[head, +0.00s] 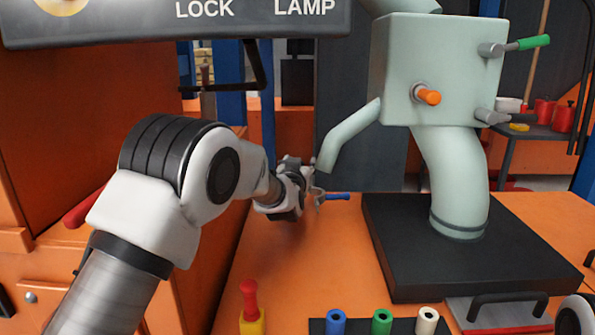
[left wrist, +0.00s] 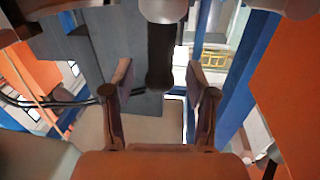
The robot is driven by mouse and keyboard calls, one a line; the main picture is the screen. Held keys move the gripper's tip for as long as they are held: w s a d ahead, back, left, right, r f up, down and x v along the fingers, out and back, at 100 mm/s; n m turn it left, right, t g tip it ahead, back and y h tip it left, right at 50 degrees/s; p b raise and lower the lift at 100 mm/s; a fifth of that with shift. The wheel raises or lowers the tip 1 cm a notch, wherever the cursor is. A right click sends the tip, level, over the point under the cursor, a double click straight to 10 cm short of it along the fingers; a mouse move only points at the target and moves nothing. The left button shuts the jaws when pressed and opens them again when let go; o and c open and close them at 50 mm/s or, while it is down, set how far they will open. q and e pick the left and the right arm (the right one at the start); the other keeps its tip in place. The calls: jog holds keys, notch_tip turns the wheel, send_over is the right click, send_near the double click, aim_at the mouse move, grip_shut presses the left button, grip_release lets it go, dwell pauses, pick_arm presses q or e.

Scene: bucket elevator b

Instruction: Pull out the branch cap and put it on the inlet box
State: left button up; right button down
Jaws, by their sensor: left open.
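A pale green box (head: 440,70) stands on a curved pipe. A narrower branch pipe (head: 348,138) slopes down to the left from it. My left gripper (head: 312,180) is by the low end of this branch; contact cannot be told. In the left wrist view its two fingers (left wrist: 160,95) are spread apart. A dark cylinder (left wrist: 161,58) hangs below a pale round part (left wrist: 163,8) and shows between and beyond the fingers; I cannot tell whether it is the branch cap. A grey ring piece with a blue handle (head: 338,196) shows just right of the gripper.
The box carries an orange plug (head: 428,97), a green handle (head: 533,43) and a grey peg (head: 491,117). A black base (head: 400,235) holds the pipe. Blue, green and cream pieces stand at the front, with a red-and-yellow one (head: 250,305). A labelled panel (head: 180,25) overhangs the upper left.

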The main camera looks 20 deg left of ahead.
pick_arm(q)
jog(key=shift+r, duration=0.1)
grip_shut()
jog(key=shift+r+p, duration=0.6)
jog(key=shift+p, duration=0.15)
jog(key=shift+r+p, duration=1.7)
